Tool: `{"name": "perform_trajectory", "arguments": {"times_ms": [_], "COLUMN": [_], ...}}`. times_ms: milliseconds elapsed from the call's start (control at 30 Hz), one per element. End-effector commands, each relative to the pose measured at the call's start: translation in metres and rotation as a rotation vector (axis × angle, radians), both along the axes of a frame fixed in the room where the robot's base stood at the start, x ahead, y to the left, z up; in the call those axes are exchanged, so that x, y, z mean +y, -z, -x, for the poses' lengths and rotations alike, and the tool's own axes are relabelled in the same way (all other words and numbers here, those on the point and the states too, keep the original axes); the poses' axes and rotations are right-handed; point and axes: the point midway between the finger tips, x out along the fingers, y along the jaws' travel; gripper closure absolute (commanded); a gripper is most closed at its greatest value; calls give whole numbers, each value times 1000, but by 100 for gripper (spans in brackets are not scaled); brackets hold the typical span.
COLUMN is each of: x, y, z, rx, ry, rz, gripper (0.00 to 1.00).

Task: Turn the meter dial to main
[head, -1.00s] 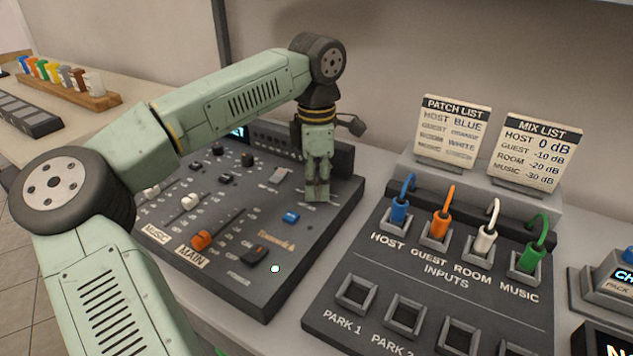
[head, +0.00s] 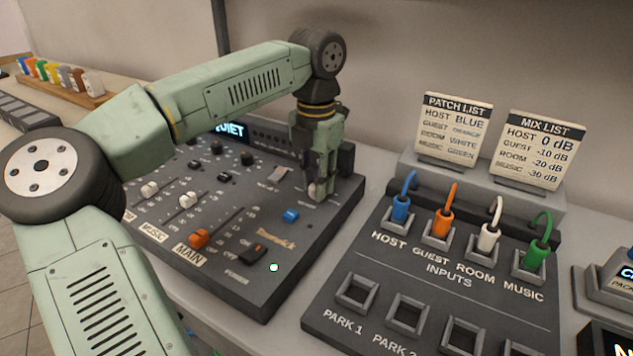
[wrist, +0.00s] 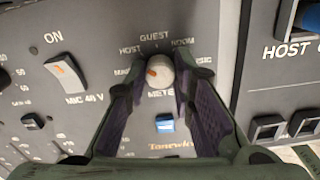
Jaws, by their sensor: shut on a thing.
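The meter dial (wrist: 161,88) is a round cream knob with an orange mark on its top, in the middle of the wrist view. The mark lies on the knob's left side, towards the partly hidden "MA..." label. HOST, GUEST and ROOM labels arc above it; a label ending "SIC" is on the right. My gripper (wrist: 160,80) has one finger on each side of the dial and is shut on it. In the head view my gripper (head: 318,192) points down at the mixer's right rear, and the dial shows only slightly between the fingers.
The mixer panel (head: 270,285) has faders, an orange MAIN fader (head: 199,238), a blue button (head: 290,215) and a power switch (head: 252,253). A patch panel (head: 330,312) with several coloured plugs stands to the right. Two list cards (head: 453,130) stand behind it.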

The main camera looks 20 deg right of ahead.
Motion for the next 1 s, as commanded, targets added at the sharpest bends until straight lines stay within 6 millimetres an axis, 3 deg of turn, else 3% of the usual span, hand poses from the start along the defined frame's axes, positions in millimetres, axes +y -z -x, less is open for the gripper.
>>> {"name": "perform_trajectory", "arguments": {"times_ms": [600,1000], "x": [1,1], "y": [1,1], "z": [0,0], "rx": [0,1], "ry": [-547,-722], "rz": [-4,-1], "gripper": [100,100]}}
